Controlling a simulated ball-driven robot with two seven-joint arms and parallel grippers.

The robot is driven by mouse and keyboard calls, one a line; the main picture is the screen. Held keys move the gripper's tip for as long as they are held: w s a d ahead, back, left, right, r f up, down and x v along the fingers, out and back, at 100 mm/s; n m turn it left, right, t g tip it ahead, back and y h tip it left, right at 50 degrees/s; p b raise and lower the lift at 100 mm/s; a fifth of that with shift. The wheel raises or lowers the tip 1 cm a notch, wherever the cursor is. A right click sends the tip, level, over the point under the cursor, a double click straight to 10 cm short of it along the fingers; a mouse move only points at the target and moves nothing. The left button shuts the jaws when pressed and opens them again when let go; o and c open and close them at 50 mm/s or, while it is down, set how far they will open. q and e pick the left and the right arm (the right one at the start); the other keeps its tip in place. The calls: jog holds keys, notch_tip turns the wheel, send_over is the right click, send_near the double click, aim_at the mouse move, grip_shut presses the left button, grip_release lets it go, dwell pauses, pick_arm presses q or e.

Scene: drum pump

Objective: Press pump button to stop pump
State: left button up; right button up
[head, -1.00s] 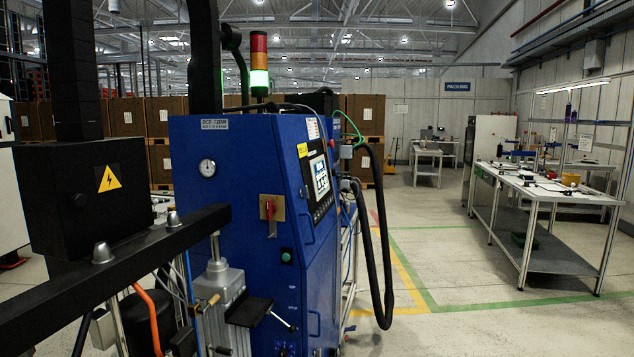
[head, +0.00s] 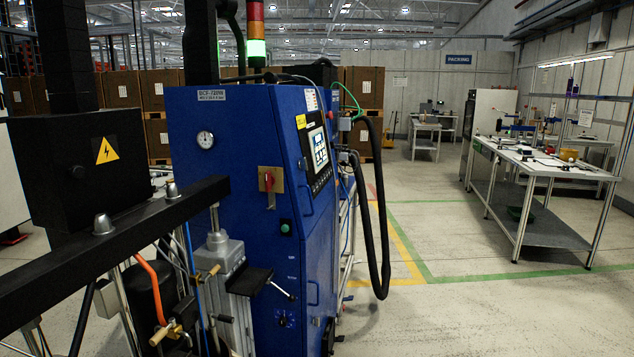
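A blue pump cabinet (head: 235,150) stands in the middle left of the head view. Its front carries a round gauge (head: 205,139), a red rotary switch on a yellow plate (head: 270,180) and a small green button (head: 285,227). A control panel with a lit screen (head: 318,147) is on its angled right side. A stack light (head: 256,35) above it glows green at the bottom. Neither of my grippers is in view.
A black beam (head: 110,245) and a black box with a warning sign (head: 85,175) stand at the near left. Black hoses (head: 382,230) hang right of the cabinet. A workbench (head: 545,165) stands at the right. The floor between is clear.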

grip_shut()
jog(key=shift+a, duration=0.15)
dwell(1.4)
